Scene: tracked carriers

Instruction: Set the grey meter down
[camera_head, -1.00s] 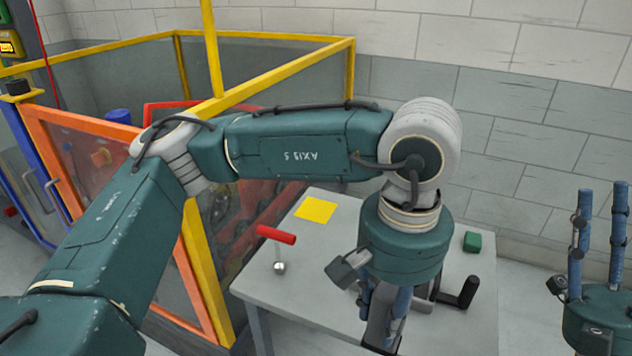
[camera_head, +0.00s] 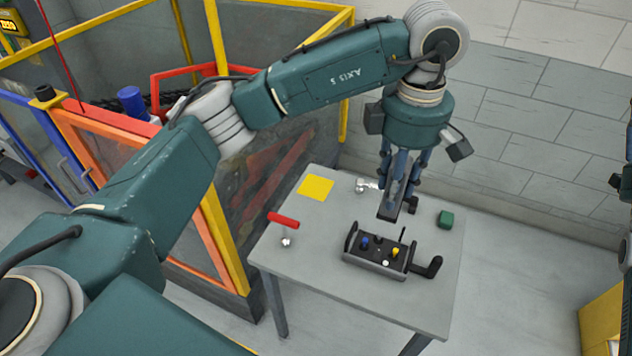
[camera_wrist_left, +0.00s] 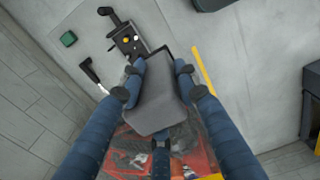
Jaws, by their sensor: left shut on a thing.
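My left gripper (camera_head: 396,190) is shut on the grey meter and points down above the back part of the table (camera_head: 310,246). In the left wrist view the grey meter (camera_wrist_left: 157,100) is a plain grey block between the blue fingers (camera_wrist_left: 158,84), tilted in the picture. In the head view only a dark, narrow part of the meter (camera_head: 388,212) shows under the fingers, and it looks clear of the tabletop. My right gripper (camera_head: 624,178) is cut off at the right edge; its fingers cannot be judged.
A control box (camera_head: 376,252) with knobs and a black crank stands just in front of the gripper. A green block (camera_head: 445,219), a yellow square (camera_head: 315,187), a red-handled lever (camera_head: 284,222) and a silver fitting (camera_head: 365,186) are on the table.

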